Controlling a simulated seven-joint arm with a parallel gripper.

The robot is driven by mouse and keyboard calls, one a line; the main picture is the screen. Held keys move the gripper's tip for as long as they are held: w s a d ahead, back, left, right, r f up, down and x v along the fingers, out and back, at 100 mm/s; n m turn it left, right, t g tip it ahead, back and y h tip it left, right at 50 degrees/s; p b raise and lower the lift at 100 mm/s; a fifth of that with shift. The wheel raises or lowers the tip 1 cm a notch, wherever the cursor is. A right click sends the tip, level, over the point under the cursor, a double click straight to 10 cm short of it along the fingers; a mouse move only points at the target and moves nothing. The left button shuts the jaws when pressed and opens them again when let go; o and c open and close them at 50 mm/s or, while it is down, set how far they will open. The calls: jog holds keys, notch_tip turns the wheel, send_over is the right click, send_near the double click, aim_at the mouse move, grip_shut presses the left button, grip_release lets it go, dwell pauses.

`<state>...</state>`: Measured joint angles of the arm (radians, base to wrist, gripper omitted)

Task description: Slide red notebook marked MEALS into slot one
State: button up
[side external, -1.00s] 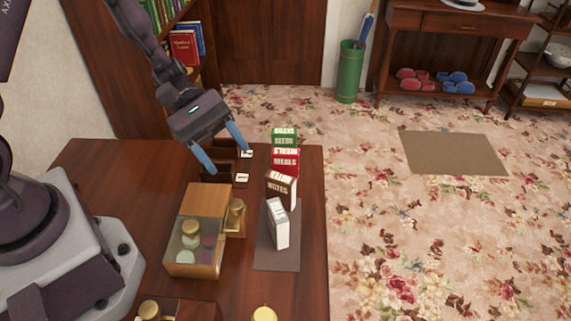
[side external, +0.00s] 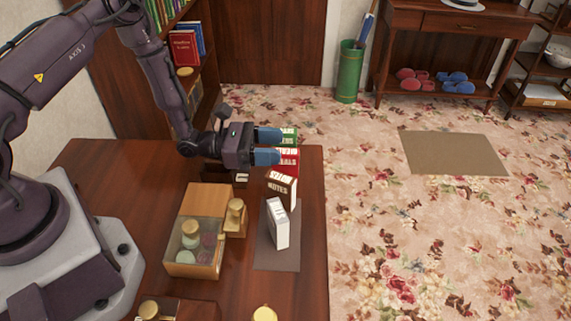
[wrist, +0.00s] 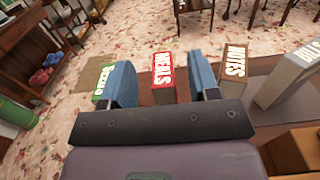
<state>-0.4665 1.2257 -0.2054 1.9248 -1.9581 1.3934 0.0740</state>
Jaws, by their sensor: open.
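The red notebook marked MEALS (side external: 288,161) stands upright in a row at the right side of the desk, between a green notebook (side external: 290,136) and a brown one marked NOTES (side external: 281,186). My gripper (side external: 271,146) is open, level and pointing right at the red notebook, its blue fingers partly covering the green and red ones. In the wrist view the red notebook (wrist: 163,78) shows in the gap between the two fingers (wrist: 163,82), apart from both. The slotted wooden holder is mostly hidden under my gripper; one small white label (side external: 241,179) shows. Slot one cannot be made out.
A white book (side external: 278,224) leans on a dark mat (side external: 275,257) in front of the brown notebook. A wooden box with a clear cover (side external: 196,232) holds jars left of it. The desk's right edge is close beyond the notebooks.

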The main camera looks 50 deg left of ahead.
aim_at(285, 151)
jog(key=shift+w+d+f, duration=0.1)
jog(key=shift+f, duration=0.8)
jog(key=shift+x, duration=1.4)
jog(key=shift+r, duration=0.2)
jog(key=c, duration=1)
